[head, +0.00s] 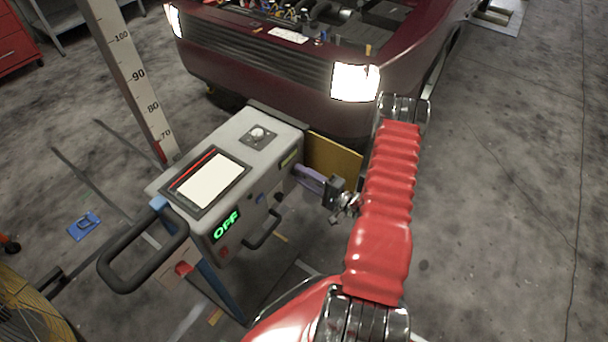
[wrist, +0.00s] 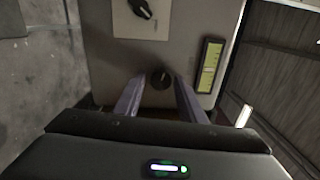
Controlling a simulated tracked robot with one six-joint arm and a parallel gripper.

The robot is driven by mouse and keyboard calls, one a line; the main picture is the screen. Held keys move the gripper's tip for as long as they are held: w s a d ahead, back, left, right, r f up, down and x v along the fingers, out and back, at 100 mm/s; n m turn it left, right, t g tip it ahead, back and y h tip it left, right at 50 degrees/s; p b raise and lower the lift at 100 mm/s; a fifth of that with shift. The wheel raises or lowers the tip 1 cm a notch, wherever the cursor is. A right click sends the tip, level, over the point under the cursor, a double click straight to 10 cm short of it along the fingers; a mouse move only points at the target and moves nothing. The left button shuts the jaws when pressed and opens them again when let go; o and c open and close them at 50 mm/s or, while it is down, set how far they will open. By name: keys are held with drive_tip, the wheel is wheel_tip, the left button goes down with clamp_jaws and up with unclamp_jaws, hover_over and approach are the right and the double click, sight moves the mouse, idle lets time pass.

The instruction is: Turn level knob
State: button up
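A small dark round knob (wrist: 160,77) sits on the grey side face of the tester in the wrist view, to the left of a yellow-green level vial (wrist: 210,66). My gripper (wrist: 158,90) is open, its two purple fingers on either side of the knob with gaps visible. I cannot tell how far the fingertips are from the face. The knob between the fingers is not clearly visible there.
A yellow panel (head: 334,155) stands close behind my gripper. A dark red car (head: 270,75) is behind. Floor is clear at right.

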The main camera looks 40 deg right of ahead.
drive_tip(key=shift+o, duration=1)
drive_tip(key=v, duration=1.3)
drive_tip(key=shift+s, duration=0.35)
drive_tip(key=shift+d, duration=0.15)
